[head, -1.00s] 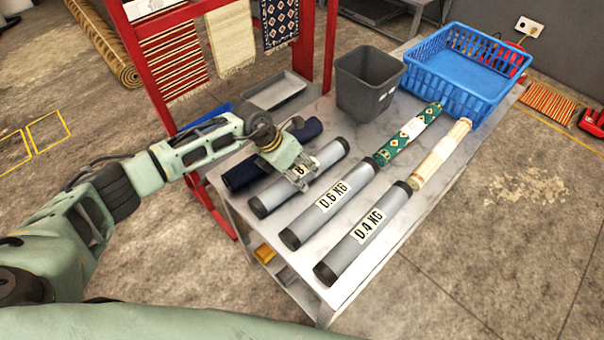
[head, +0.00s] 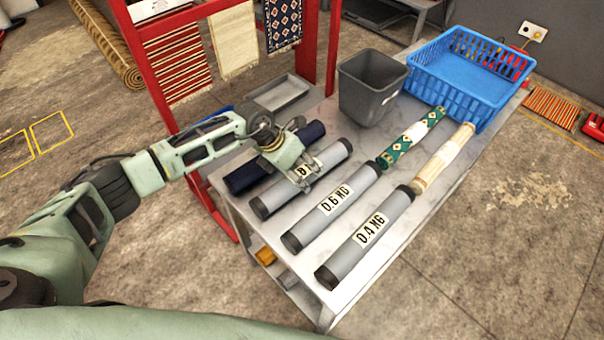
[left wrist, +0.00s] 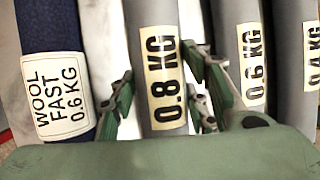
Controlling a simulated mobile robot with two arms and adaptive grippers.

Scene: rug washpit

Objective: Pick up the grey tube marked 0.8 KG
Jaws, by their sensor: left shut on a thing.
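The grey tube marked 0.8 KG (head: 328,158) lies on the table with black end caps, between a dark blue roll and the 0.6 KG tube. Its label is partly hidden by my gripper in the head view. In the left wrist view the tube (left wrist: 155,60) shows its full label, 0.8 KG. My left gripper (head: 309,175) is over the tube's middle, shut on it, with fingers on both sides. The left wrist view shows the fingers of this gripper (left wrist: 165,92) flanking the tube. My right gripper is not in view.
Grey tubes marked 0.6 KG (head: 337,199) and 0.4 KG (head: 366,234) lie to the right. The dark blue roll (left wrist: 52,60) lies close on the left. Patterned green (head: 405,143) and cream (head: 440,160) rolls, a grey bin (head: 368,88) and a blue basket (head: 450,88) are farther back.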

